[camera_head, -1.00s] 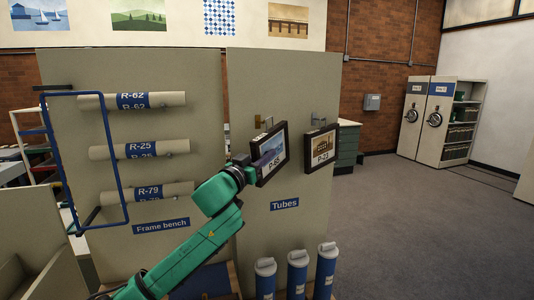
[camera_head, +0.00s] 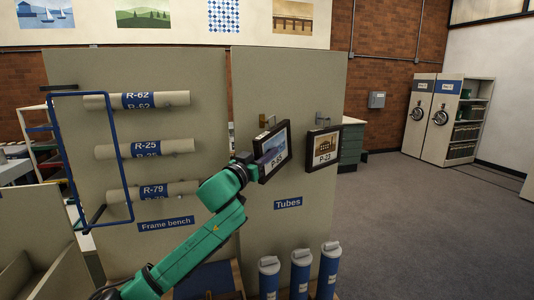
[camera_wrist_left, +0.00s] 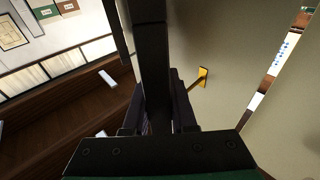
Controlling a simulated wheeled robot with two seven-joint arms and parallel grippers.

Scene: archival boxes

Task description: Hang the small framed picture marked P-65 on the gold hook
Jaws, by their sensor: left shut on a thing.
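The small framed picture marked P-65 (camera_head: 273,158) has a dark frame and is held upright, turned at an angle, in front of the beige panel. My left gripper (camera_head: 254,167) is shut on its left side edge. The gold hook (camera_head: 265,120) shows just above and behind the top of the frame. In the left wrist view the gold hook (camera_wrist_left: 202,77) sticks out from the panel, right of the gripper fingers (camera_wrist_left: 163,105), with a visible gap. The frame there is a dark edge-on bar (camera_wrist_left: 151,50). I cannot tell whether the frame touches the hook.
A framed picture P-23 (camera_head: 323,148) hangs on a grey hook (camera_head: 322,118) close to the right. Rolled tubes such as R-25 (camera_head: 145,149) and a blue rail frame (camera_head: 58,150) are on the left. Blue tubes (camera_head: 300,275) stand below. Open floor lies right.

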